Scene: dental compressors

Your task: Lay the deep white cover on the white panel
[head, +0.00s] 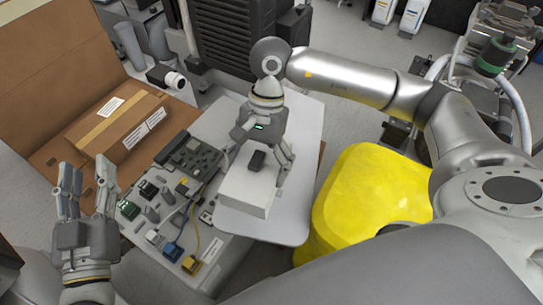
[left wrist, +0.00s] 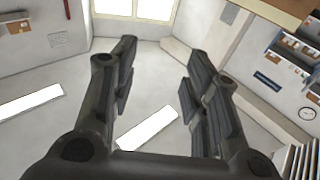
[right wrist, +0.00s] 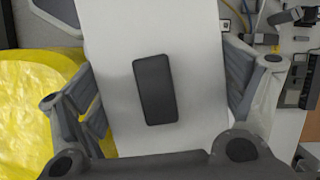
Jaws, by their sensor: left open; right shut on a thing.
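The deep white cover (head: 247,193) is a white box-like piece with a dark rectangular patch on top. My right gripper (head: 258,158) is shut on it, with a finger on each side. In the right wrist view the cover (right wrist: 190,110) fills the middle between the fingers of the gripper (right wrist: 165,100). The white panel (head: 275,226) is a flat, light, rounded sheet under and around the cover. I cannot tell whether the cover touches it. My left gripper (head: 87,190) is open and empty at the left; its spread fingers also show in the left wrist view (left wrist: 155,85).
A grey board with connectors and cables (head: 172,250) lies left of the panel. A cardboard box (head: 112,128) sits on a brown surface at the far left. A yellow bag-like object (head: 372,190) stands right of the panel. A dark ribbed unit (head: 235,40) stands behind.

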